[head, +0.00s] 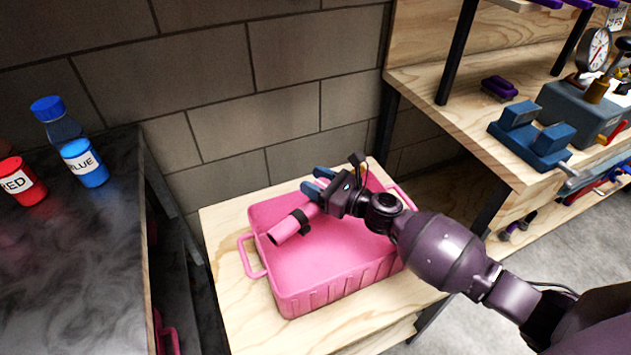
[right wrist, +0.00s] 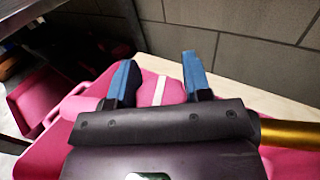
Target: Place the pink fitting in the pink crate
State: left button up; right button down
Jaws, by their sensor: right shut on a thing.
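The pink fitting (head: 286,230) is a short pink cylinder with a dark band. My right gripper (head: 314,184) is shut on one end of it. The fitting is over the inside of the pink crate (head: 330,288), tilted toward the lower left. I cannot tell whether it touches the crate floor. In the right wrist view, the blue fingertips (right wrist: 160,80) have a pink part of the fitting (right wrist: 172,92) between them, next to a white strip. The crate sits open on a light wooden surface. My left gripper is not in view.
A dark bench (head: 70,250) at the left holds a blue-labelled bottle (head: 84,162) and a red-labelled one (head: 20,182). A wooden workbench (head: 450,100) at the right holds a blue vise (head: 530,138) and a gauge. A block wall stands behind the crate.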

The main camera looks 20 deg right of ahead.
jog(key=shift+f, duration=0.35)
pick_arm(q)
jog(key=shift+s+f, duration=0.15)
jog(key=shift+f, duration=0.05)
pick_arm(e)
jog(key=c, duration=0.6)
grip_release()
jog(key=shift+o, duration=0.2)
jog(key=shift+d+r, duration=0.1)
jog(key=shift+r, duration=0.3)
pick_arm(q)
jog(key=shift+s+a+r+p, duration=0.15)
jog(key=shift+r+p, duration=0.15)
jog(key=shift+p, duration=0.25)
pick_arm(e)
jog(key=v, duration=1.2)
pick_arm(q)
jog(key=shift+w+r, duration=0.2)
pick_arm(e)
jog(key=shift+f, duration=0.1)
